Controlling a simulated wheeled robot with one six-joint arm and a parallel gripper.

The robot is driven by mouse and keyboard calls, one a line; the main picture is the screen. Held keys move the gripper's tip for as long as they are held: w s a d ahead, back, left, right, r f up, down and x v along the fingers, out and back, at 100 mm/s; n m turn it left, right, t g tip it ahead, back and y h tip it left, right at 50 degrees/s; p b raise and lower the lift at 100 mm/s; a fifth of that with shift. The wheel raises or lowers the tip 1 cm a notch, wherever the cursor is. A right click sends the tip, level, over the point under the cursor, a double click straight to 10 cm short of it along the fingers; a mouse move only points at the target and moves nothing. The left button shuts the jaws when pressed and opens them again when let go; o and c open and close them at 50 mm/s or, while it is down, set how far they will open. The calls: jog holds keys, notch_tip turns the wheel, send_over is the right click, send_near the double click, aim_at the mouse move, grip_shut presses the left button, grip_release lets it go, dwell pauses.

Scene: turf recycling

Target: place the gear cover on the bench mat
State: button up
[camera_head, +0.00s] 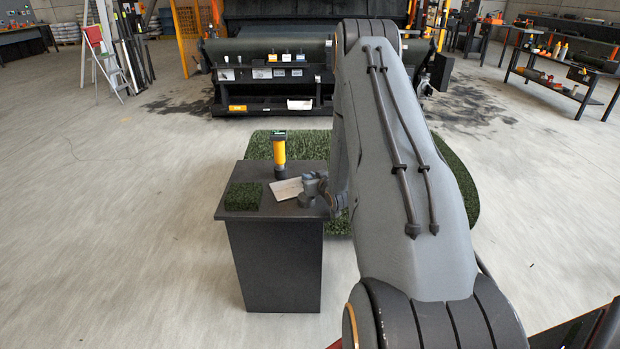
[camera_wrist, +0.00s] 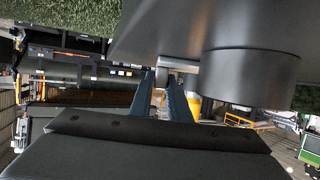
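A small grey rounded part (camera_head: 308,201), which may be the gear cover, is at the right front of the bench top, beside my gripper. A dark green square mat (camera_head: 243,197) lies at the bench's left front and looks bare. My arm hides much of my gripper in the head view. In the wrist view my gripper (camera_wrist: 162,75) shows two dark blue fingers set apart, with a light grey piece (camera_wrist: 180,65) at their tips. I cannot tell if they grip it. A large grey cylinder (camera_wrist: 250,77) is close by on the right.
The dark bench (camera_head: 275,262) also carries a white sheet (camera_head: 286,188) and an upright yellow-and-black device (camera_head: 279,152) at the back. Green turf (camera_head: 310,143) lies on the floor behind it. A large machine (camera_head: 275,75) stands farther back. The floor at left is open.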

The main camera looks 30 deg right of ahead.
jog(key=o, duration=0.3)
jog(key=shift+r, duration=0.15)
jog(key=v, duration=1.2)
jog(key=shift+w+a+r, duration=0.1)
jog(key=shift+a+r, duration=0.2)
jog(key=s+a+r+g+y, duration=0.1)
jog(key=s+a+r+g, duration=0.3)
jog(key=s+a, duration=0.4)
jog(key=s+a+r+g, duration=0.5)
jog(key=s+a, duration=0.3)
jog(key=s, duration=0.2)
jog(key=s+a+r+g+y, duration=0.1)
jog(key=s+a+r+g, duration=0.3)
jog(key=s+a, duration=0.4)
jog(key=shift+s+r+g+y, duration=0.3)
jog(key=shift+s+r+g, duration=0.15)
jog(key=shift+s, duration=0.3)
jog(key=shift+c, duration=0.2)
